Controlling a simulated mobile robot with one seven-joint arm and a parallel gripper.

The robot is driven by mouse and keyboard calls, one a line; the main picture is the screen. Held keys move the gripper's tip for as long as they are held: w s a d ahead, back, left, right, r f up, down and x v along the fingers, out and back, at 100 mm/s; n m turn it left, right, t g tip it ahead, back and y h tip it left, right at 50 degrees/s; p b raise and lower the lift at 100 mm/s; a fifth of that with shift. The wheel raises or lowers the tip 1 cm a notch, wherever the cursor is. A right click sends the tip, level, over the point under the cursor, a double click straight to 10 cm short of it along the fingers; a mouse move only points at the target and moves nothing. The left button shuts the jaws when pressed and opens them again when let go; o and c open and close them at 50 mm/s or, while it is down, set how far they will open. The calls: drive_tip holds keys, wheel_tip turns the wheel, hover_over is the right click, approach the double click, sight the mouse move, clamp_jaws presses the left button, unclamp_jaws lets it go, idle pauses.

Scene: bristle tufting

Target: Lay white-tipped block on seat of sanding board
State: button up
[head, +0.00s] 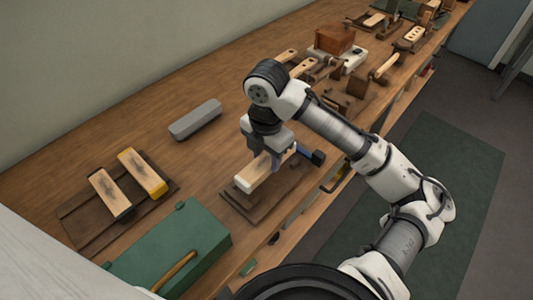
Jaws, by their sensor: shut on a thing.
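My gripper (262,152) is shut on the white-tipped block (257,176), a pale wooden block with a white end toward the lower left. The block lies flat in the jaws, over a dark brown board (267,207) near the bench's front edge. I cannot tell whether it touches this board or hangs just above it. A second dark board (78,222) lies at the left, with a black-tipped block (109,193) and a yellow-tipped block (143,173) side by side on it. No label shows which board is the sanding board.
A blue-ended piece (317,157) lies just right of my gripper. A grey bar (195,119) lies behind it, with clear bench around. A green box (172,252) stands in front at the left. Several wooden tools and a brown box (334,39) crowd the far right.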

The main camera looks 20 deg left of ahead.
drive_tip(key=shift+f+b, duration=1)
drive_tip(key=shift+f, duration=0.5)
drive_tip(key=shift+f, duration=0.4)
drive_tip(key=o, duration=1.6)
drive_tip(key=shift+c, duration=0.2)
drive_tip(key=shift+r, duration=0.15)
drive_tip(key=shift+r+p, duration=3.5)
drive_tip(key=shift+r, duration=0.45)
drive_tip(key=shift+f, duration=0.1)
